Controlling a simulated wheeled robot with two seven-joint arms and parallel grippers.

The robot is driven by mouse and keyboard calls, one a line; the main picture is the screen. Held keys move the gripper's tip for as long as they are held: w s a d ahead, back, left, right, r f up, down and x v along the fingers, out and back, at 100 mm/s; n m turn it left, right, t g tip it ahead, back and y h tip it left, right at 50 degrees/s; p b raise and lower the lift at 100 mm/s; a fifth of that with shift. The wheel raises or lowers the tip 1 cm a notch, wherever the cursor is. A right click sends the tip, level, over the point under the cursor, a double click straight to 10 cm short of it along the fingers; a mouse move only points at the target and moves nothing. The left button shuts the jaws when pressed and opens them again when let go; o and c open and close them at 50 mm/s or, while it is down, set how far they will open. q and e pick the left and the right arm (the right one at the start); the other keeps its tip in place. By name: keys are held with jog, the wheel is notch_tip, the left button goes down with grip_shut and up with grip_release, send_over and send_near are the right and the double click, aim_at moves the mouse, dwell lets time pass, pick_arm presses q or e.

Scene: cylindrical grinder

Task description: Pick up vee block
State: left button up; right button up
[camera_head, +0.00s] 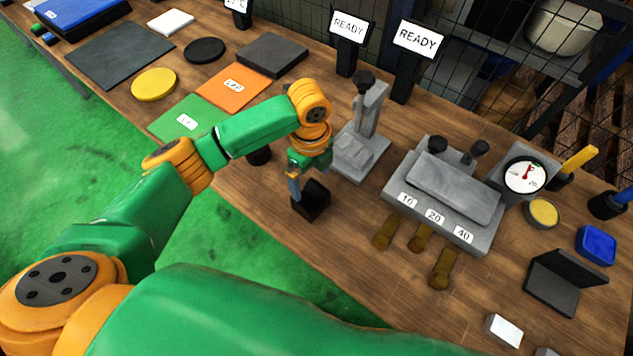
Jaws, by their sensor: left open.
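The vee block, a small black block (313,203), sits on the wooden bench near its front edge. My left gripper (295,187) points down right at the block, with a finger along its left side. The gripper is open; the other finger is hard to make out, and I cannot tell whether either finger touches the block. The wrist hides part of the area behind the block. My right gripper is not in view.
A grey stand (360,150) is close behind the block. A grey fixture marked 10, 20, 40 (447,190) and several brown pieces (420,238) lie to the right. Green (187,121) and orange (233,87) mats lie to the left. Bench is clear front right of the block.

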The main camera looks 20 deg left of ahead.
aim_at(311, 198)
pick_arm(q)
jog(key=s+f, duration=0.1)
jog(key=s+f+p, duration=0.1)
jog(key=shift+s+d+f, duration=0.15)
jog(key=shift+s, duration=0.2)
jog(key=shift+w+f, duration=0.2)
jog(key=shift+f, duration=1)
jog(key=shift+w+f, duration=0.2)
jog(key=shift+w, duration=0.2)
jog(key=shift+s+r, duration=0.15)
jog(key=c, duration=1)
grip_shut()
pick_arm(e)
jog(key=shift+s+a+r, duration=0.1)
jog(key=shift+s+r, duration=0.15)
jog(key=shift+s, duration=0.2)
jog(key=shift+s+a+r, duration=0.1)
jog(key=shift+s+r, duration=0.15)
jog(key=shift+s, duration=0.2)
